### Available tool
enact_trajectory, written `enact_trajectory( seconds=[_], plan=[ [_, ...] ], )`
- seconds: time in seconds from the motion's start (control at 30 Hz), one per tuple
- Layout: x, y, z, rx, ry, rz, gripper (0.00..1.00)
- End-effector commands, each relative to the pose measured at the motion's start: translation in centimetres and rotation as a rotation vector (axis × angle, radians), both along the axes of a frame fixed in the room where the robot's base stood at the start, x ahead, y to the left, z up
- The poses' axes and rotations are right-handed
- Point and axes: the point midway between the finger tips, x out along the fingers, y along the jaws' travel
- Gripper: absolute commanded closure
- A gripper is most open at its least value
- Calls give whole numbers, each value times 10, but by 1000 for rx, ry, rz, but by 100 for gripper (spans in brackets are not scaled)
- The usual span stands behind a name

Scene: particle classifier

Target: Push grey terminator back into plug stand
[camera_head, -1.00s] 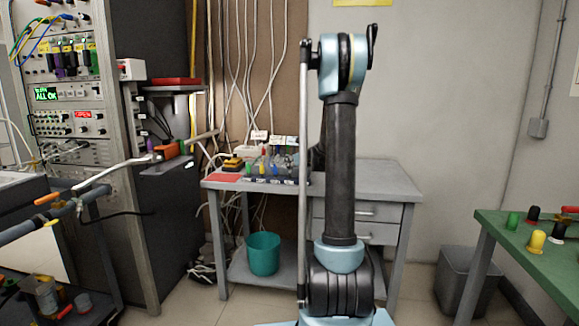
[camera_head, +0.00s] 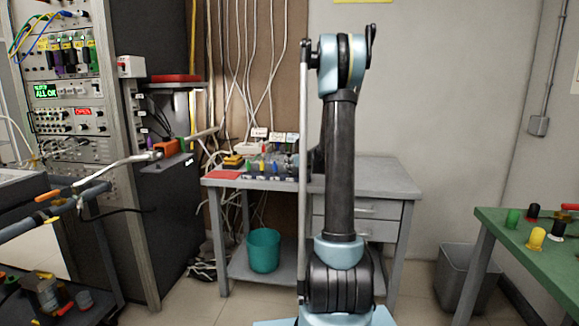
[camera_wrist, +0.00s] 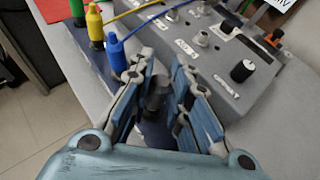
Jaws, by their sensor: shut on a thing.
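The grey terminator (camera_wrist: 156,92) stands between the fingers of my gripper (camera_wrist: 163,80) in the wrist view. My gripper is shut on it, with blue-padded fingers on both sides. A blue plug (camera_wrist: 116,52), a yellow plug (camera_wrist: 95,24) and a green plug (camera_wrist: 77,9) stand in a row beyond my gripper, towards the upper left. I cannot tell how deep the terminator sits. In the head view my arm hides my gripper.
A grey control box (camera_wrist: 205,62) with knobs and sockets lies close right of my gripper. A green table (camera_head: 510,262) stands at the right.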

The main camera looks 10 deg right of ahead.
Motion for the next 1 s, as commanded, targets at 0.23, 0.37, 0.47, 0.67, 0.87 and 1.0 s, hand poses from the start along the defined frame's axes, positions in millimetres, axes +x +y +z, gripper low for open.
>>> enact_trajectory(
  seconds=[0.23,0.37,0.47,0.67,0.87,1.0],
  plan=[
    [0,0,-5,0,0,0,100],
    [0,0,-8,0,0,0,100],
    [0,0,-8,0,0,0,70],
    [0,0,-8,0,0,0,60],
    [-1,-1,-7,0,0,-1,60],
    [-10,-5,-3,0,0,-2,60]
  ],
)
